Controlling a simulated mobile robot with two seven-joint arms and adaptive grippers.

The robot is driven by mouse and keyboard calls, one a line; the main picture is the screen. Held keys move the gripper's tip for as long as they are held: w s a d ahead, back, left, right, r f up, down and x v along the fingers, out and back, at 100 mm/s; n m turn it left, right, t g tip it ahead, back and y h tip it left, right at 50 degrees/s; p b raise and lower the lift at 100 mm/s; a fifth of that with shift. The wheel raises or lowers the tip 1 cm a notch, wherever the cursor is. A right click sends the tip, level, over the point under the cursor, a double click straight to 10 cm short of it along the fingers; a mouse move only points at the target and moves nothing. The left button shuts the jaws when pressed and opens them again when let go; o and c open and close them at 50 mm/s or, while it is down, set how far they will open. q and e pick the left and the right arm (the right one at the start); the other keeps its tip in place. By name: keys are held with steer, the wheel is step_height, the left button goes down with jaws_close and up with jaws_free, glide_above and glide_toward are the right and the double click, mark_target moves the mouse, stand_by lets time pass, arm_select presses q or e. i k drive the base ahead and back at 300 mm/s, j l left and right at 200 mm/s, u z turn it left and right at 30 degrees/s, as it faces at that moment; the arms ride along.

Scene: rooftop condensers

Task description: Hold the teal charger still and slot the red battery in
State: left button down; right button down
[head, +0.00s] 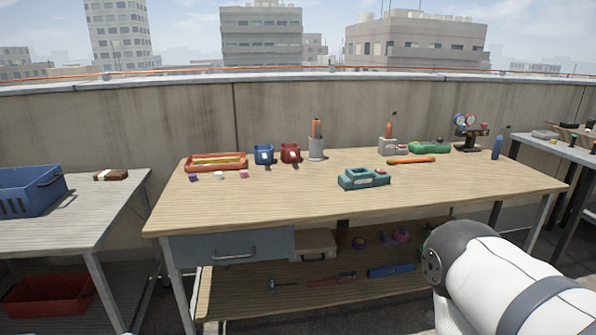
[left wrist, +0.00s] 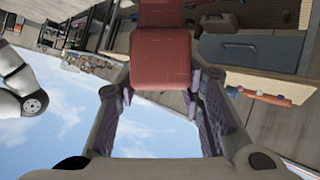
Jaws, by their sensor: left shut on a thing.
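The teal charger (head: 364,179) sits on the wooden workbench, right of the middle in the head view, with a recess in its top. In the left wrist view the red battery (left wrist: 160,60) is a blocky red thing between the fingers of my left gripper (left wrist: 161,84), which is shut on it. The fingers press its two sides. My left gripper does not show in the head view, so its distance from the charger is unclear. My right gripper is out of view; only a white link of my arm shows at the lower right of the head view.
A green thing (head: 429,147) and an orange tool (head: 411,160) lie behind the charger. The bench front is clear.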

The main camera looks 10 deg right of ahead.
mark_target(354, 179)
steer(key=i+l, duration=0.75)
steer(key=l, duration=0.25)
